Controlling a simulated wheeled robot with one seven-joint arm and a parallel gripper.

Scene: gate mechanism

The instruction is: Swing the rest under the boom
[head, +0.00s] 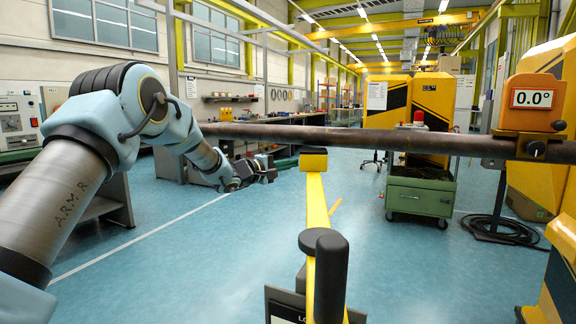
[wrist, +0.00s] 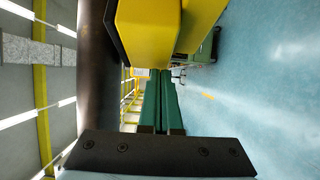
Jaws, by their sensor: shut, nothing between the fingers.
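The boom (head: 290,134) is a long brown pipe running level across the head view, and it shows as a dark bar at left in the wrist view (wrist: 97,70). The rest is a yellow arm (head: 317,205) ending in a yellow block (head: 313,163) with a black top pad. The block appears just below the boom's lower edge; I cannot tell whether it is directly under. It also shows large in the wrist view (wrist: 150,35). My gripper (head: 272,170) is shut and empty, left of the block. Its green fingers (wrist: 161,75) point close to the block; contact is unclear.
A display on the orange housing (head: 532,98) at right reads 0.0°. A black upright knob (head: 331,278) stands at the rest's near end. A green cart (head: 420,190) and yellow cabinets stand behind the boom. Blue floor left of the rest is clear.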

